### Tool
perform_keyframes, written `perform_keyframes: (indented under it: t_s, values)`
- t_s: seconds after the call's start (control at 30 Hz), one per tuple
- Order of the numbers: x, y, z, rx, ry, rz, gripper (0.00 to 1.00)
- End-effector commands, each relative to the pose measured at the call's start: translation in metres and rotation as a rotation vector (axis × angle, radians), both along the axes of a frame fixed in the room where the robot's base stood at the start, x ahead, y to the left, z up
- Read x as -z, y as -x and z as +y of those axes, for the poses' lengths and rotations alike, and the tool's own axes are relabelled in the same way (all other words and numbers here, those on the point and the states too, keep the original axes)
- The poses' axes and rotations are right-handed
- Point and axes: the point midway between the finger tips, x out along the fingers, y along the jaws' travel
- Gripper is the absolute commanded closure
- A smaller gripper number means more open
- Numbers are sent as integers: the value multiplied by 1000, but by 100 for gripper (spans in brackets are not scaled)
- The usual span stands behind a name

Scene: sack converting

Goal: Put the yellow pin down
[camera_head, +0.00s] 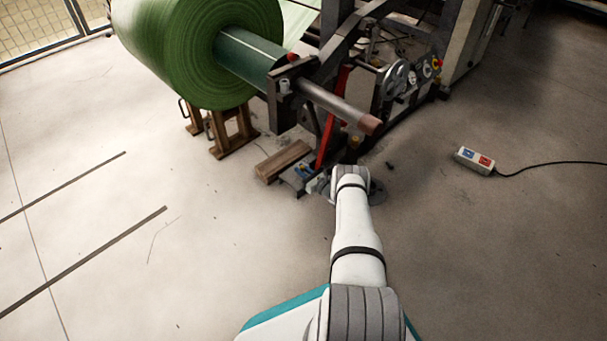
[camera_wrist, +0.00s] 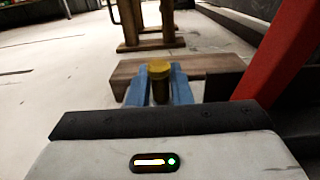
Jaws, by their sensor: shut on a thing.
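The yellow pin (camera_wrist: 161,69) stands upright between the two blue fingers of my gripper (camera_wrist: 160,84) in the wrist view. Its round yellow top shows above the fingertips, and the darker part below is partly hidden. My gripper is shut on it. A wooden block (camera_wrist: 207,65) lies just beyond the pin; I cannot tell whether the pin touches it.
A large green roll (camera_head: 170,50) on a shaft (camera_head: 340,105) overhangs the left of the work area. A wooden stand (camera_head: 233,130) is under it. A red bar (camera_wrist: 285,50) rises close on the right. A socket box (camera_head: 474,160) with a cable lies right. The left floor is mostly clear.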

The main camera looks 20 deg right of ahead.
Motion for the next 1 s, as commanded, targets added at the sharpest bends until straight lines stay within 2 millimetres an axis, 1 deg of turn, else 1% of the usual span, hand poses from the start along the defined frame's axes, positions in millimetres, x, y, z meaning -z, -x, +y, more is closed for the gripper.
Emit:
perform_keyframes:
  t_s: [0.03,0.23,0.37,0.4,0.63,0.87,0.97,1.0]
  values:
    - [3,-1,0,-1,1,-3,100]
    - [1,-1,1,-1,1,-1,100]
    - [4,-1,1,-2,0,-1,100]
    - [4,-1,1,-2,1,-1,79]
    - [4,-1,1,-2,1,-1,60]
    - [4,-1,1,-3,1,-1,60]
    - [0,-1,1,-3,1,-1,60]
    - [0,3,0,-1,0,0,60]
